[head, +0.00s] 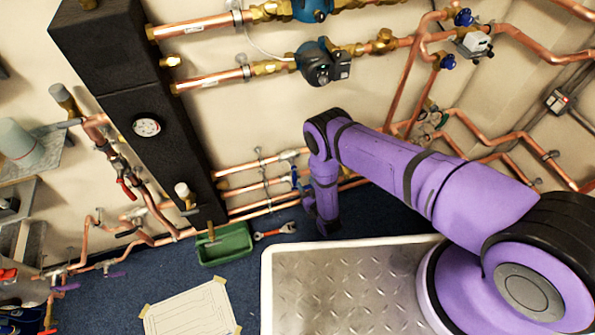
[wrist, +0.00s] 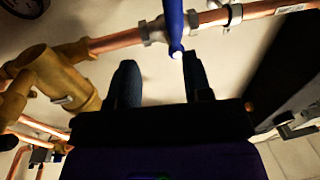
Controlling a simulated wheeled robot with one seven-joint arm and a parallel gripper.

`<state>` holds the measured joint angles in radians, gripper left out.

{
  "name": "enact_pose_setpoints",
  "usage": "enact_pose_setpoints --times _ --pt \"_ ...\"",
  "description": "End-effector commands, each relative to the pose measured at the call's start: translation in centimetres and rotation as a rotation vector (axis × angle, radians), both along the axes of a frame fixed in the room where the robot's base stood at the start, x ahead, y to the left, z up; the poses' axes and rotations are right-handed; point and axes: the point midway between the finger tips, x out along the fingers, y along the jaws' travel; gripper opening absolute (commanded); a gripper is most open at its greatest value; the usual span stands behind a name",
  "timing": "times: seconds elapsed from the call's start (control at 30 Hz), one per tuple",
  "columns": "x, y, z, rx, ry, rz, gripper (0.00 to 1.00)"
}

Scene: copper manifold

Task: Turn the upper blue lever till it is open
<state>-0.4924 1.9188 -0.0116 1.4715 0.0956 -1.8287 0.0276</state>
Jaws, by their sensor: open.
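In the wrist view a blue lever (wrist: 174,25) crosses a copper pipe, its pale tip pointing down toward my fingers. My gripper (wrist: 158,62) is open, with nothing gripped. The lever's tip appears close to the inner side of the right finger; I cannot tell whether they touch. In the head view a small blue lever (head: 295,178) shows on the copper pipes just left of my purple arm. My gripper is mostly hidden there behind the wrist, low by the wall. How far the lever is turned is hard to judge.
A green bin (head: 225,244) and a red-handled wrench (head: 274,231) lie on the blue floor near the lower pipes. A metal tread plate (head: 345,285) is beneath my arm. A black insulated column (head: 150,100) stands left. In the wrist view a brass fitting (wrist: 55,80) is left of my fingers.

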Motion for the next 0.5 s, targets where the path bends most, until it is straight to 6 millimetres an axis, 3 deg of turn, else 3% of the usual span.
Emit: enact_pose_setpoints --times 0.1,0.2,0.37,0.5 --pt "-2.7 0.9 -1.6 0.004 0.013 0.054 0.45" --pt "-3.3 1.2 -2.0 0.008 0.014 0.072 0.45" --pt "-2.2 1.9 -2.0 0.008 0.012 0.074 0.45" --pt "-0.1 2.9 -2.0 0.008 0.012 0.074 0.45"
